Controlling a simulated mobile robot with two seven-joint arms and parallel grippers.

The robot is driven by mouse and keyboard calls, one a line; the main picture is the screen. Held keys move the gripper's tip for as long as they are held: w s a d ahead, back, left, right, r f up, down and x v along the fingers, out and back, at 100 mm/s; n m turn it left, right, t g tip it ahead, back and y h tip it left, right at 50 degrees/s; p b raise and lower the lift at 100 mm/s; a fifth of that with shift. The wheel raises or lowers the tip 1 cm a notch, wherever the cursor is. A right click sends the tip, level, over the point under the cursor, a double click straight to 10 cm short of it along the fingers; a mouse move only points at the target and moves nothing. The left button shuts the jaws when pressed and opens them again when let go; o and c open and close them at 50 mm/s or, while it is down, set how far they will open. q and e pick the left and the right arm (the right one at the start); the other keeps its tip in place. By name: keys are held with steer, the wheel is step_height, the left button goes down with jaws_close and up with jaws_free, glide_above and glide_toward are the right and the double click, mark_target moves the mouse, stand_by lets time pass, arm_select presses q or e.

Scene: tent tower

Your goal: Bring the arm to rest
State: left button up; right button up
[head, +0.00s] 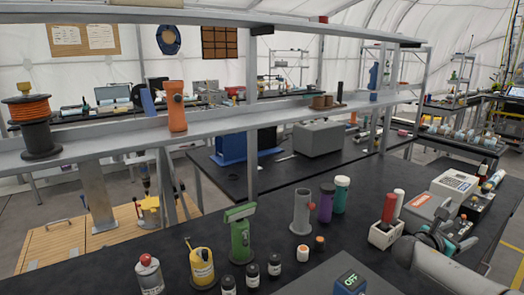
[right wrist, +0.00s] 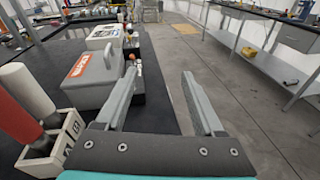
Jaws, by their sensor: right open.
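My right arm reaches in from the lower right of the head view. Its gripper (head: 452,238) is over the right part of the black bench, near a white-and-grey device. In the right wrist view the two grey fingers of the same gripper (right wrist: 160,82) stand apart with nothing between them. They point along the bench's edge, with the floor showing between and beyond them. My left arm and gripper are not in view.
On the black bench (head: 345,235) are a white holder (head: 383,236) with red and white cylinders, a keypad device (head: 452,187), a green stand (head: 240,238), a purple bottle (head: 326,204) and several small jars. A grey case (right wrist: 92,78) stands left of the fingers. Open floor (right wrist: 225,80) lies right.

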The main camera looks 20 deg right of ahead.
steer(key=s+d+f+m+y, duration=0.25)
steer(key=s+f, duration=0.35)
steer(key=f, duration=0.3)
steer(key=s+d+f+m+y, duration=0.2)
steer(key=s+d+f, duration=0.3)
steer(key=f, duration=0.4)
steer(key=s+f+m+y, duration=0.2)
steer(key=s+f+m, duration=0.25)
steer(key=s, duration=0.45)
steer(key=s+f+m+y, duration=0.1)
steer(key=s+f+m, duration=0.3)
steer(key=s, duration=0.6)
steer(key=s+a+f+m+y, duration=0.1)
steer(key=s+a+f+y, duration=0.1)
steer(key=a+f, duration=0.8)
steer(key=s+a+f+y, duration=0.2)
steer(key=a+f, duration=0.5)
steer(key=a, duration=0.6)
steer(key=s+a+f+m+y+b, duration=0.1)
steer(key=a+f, duration=0.3)
steer(key=a, duration=1.1)
steer(key=s+a+f+g+y+b, duration=0.1)
steer(key=a+f+y, duration=0.2)
steer(key=a, duration=1.2)
step_height(320, 180, down, 2)
steer(key=shift+s+a+f+m+y, duration=0.1)
steer(key=shift+s+a+m+y, duration=0.1)
steer(key=shift+m+y, duration=0.2)
